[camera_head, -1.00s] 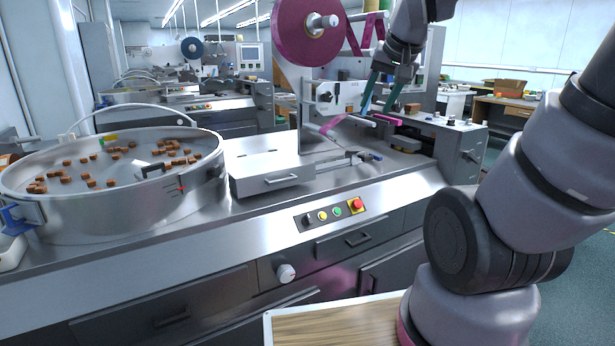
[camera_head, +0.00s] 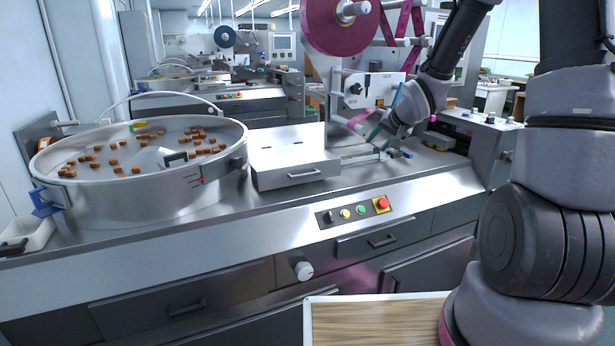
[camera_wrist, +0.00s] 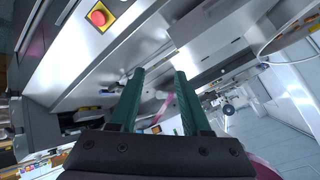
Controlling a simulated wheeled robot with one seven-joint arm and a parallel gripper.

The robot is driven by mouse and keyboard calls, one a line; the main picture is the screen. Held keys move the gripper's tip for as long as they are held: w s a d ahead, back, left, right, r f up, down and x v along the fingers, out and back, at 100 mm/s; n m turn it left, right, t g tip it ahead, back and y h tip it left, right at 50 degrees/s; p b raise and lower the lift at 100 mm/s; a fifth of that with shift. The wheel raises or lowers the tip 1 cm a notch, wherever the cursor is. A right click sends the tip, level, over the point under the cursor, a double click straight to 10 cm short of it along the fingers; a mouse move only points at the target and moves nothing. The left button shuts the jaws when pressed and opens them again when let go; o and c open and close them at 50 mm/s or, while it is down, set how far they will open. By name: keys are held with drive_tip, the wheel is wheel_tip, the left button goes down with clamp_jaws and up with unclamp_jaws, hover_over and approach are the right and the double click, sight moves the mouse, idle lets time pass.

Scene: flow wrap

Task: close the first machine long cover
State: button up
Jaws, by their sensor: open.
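A flat, pale metal cover (camera_head: 293,150) with a bar handle on its front face lies on the deck of the nearest machine, right of the round bowl. It lies flat, but I cannot tell whether it is fully closed. It also shows at the upper part of the wrist view (camera_wrist: 207,32). My gripper (camera_head: 380,128) is to the right of this cover, low over the machine's conveyor area. Its two green fingers (camera_wrist: 160,74) are apart with nothing held between them. The arm partly hides the area behind the gripper.
A steel bowl (camera_head: 140,190) with several brown pieces stands at left. A purple film reel (camera_head: 340,22) hangs above the machine. A button panel with a red stop button (camera_head: 382,204) is on the front. A wood-topped surface (camera_head: 375,322) is below.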

drive_tip(key=w+a+f+m+y, duration=0.1)
drive_tip(key=w+a+f+y, duration=0.25)
drive_tip(key=a+f, duration=0.4)
drive_tip(key=m+t+y, duration=0.3)
drive_tip(key=m+y, duration=0.1)
drive_tip(key=y, duration=0.2)
approach(307, 176)
drive_tip(key=x, duration=1.1)
drive_tip(key=shift+d, duration=0.1)
drive_tip(key=shift+c, duration=0.3)
clamp_jaws()
drive_tip(key=shift+f, duration=0.1)
